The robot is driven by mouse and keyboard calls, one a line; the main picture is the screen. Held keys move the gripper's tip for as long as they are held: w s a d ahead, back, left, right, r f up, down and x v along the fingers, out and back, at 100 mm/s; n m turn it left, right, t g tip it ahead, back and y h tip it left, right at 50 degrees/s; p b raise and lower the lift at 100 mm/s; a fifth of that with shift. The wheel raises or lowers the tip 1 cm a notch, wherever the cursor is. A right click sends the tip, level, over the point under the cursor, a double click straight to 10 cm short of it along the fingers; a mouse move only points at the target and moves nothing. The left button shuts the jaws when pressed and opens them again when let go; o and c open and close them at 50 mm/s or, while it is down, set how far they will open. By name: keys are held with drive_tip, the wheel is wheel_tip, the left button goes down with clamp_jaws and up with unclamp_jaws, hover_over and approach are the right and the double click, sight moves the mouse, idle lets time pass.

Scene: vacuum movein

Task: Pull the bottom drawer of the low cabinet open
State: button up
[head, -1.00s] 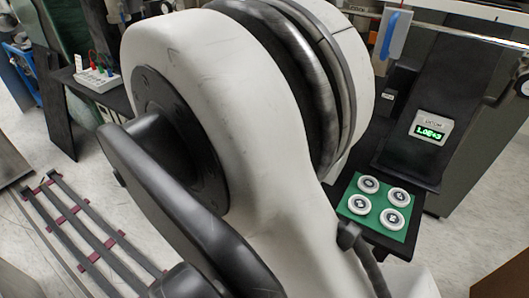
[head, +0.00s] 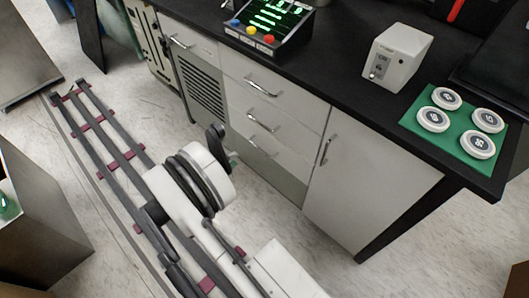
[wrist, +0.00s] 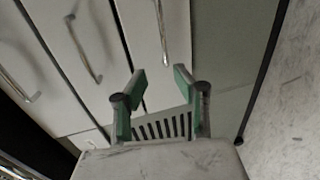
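The low cabinet (head: 335,185) is white with a black top. Its bottom drawer (head: 243,138) is the lowest of three stacked drawers and looks shut, with a bar handle (head: 262,149). In the wrist view the picture is turned sideways, and the bottom drawer (wrist: 180,60) is the panel nearest the floor. Its handle (wrist: 161,32) is ahead of my gripper (wrist: 158,74), between the lines of the two fingers. My gripper is open and empty, with green-faced fingers apart and not around the handle. In the head view, my arm partly hides the cabinet's lower left.
The other drawer handles (head: 262,88) sit above. A door with a vertical handle (head: 325,151) is to the right, a vented panel (head: 203,88) to the left. A control box (head: 268,25), white device (head: 399,57) and green mat (head: 455,140) are on the top. Pale floor (head: 330,260) lies in front.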

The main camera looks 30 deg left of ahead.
sight(257, 146)
drive_tip(key=b+x, duration=0.1)
drive_tip(key=x, duration=0.3)
drive_tip(key=b+x, duration=0.1)
drive_tip(key=x, duration=0.4)
drive_tip(key=f+b+x, duration=0.1)
drive_tip(key=x, duration=0.3)
drive_tip(key=shift+w+d+b, duration=0.15)
drive_tip(key=shift+w+b, duration=0.1)
drive_tip(key=shift+b, duration=0.15)
clamp_jaws()
